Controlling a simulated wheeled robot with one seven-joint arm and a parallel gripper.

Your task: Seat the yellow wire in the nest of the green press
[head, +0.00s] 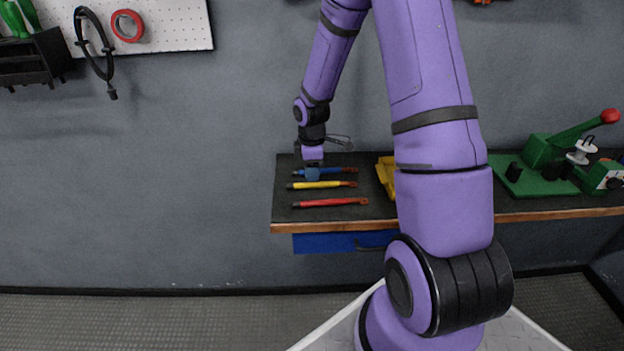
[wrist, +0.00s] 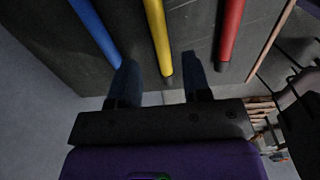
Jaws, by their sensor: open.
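The yellow wire (head: 320,185) lies on the dark bench top between a blue wire and a red wire, its copper-coloured lug end to the right. My gripper (head: 312,175) is open at the left part of the wires, pointing down. In the wrist view the yellow wire (wrist: 158,36) runs between the two spread fingers of my gripper (wrist: 159,62), touching neither in the picture. The height of the fingers above the wire is hard to tell. The green press (head: 540,180) stands at the right of the bench, with a red-knobbed lever raised; its nest cannot be made out.
The blue wire (head: 345,170) lies behind the yellow one and the red wire (head: 330,203) in front. A yellow object (head: 386,176) sits partly behind my arm. A small green device (head: 606,175) stands right of the press. A blue drawer (head: 325,243) is below the bench.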

